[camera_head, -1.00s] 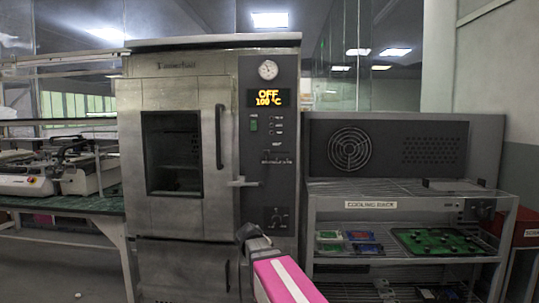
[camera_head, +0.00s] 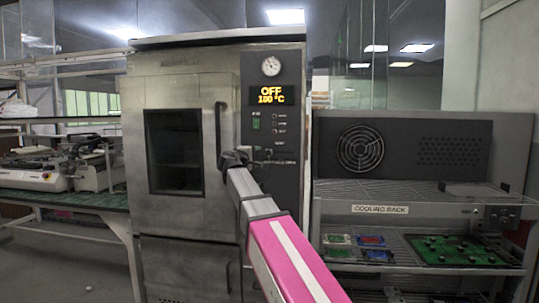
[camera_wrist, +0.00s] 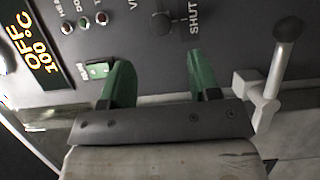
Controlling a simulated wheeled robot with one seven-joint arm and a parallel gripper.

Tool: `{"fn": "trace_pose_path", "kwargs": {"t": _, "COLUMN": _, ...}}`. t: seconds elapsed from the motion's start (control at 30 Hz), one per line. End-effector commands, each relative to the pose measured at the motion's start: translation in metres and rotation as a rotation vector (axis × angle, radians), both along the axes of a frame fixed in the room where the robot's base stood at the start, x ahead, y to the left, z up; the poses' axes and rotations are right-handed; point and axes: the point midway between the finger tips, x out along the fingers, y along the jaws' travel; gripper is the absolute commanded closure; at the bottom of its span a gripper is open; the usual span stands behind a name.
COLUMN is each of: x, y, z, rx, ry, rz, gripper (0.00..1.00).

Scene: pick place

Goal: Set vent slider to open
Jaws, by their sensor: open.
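The oven's control panel (camera_head: 274,105) has a vent slider, seen in the wrist view as a dark round knob (camera_wrist: 162,22) close to the word SHUT, with part of the VENT label on its other side. In the head view the slider is too small to read. My gripper (camera_wrist: 158,76) is open and empty, its two green fingers pointing at the panel, with the knob ahead of the gap between them. In the head view my gripper (camera_head: 236,158) is in front of the panel's left edge, just below the vent's height.
A door latch lever (camera_wrist: 272,85) sticks out close to the right finger. A green switch (camera_wrist: 97,70) is beside the left finger. The display (camera_head: 267,96) reads OFF, 100 °C. The oven door handle (camera_head: 220,135) stands just left of my gripper. A cooling rack (camera_head: 380,209) is at right.

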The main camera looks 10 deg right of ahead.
Motion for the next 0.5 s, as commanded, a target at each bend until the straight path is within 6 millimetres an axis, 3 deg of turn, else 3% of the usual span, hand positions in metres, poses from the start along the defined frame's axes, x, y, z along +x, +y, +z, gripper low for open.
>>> {"fn": "trace_pose_path", "kwargs": {"t": 0.5, "x": 0.065, "y": -0.054, "z": -0.001, "rx": 0.003, "ry": 0.001, "rz": 0.0, "gripper": 0.44}}
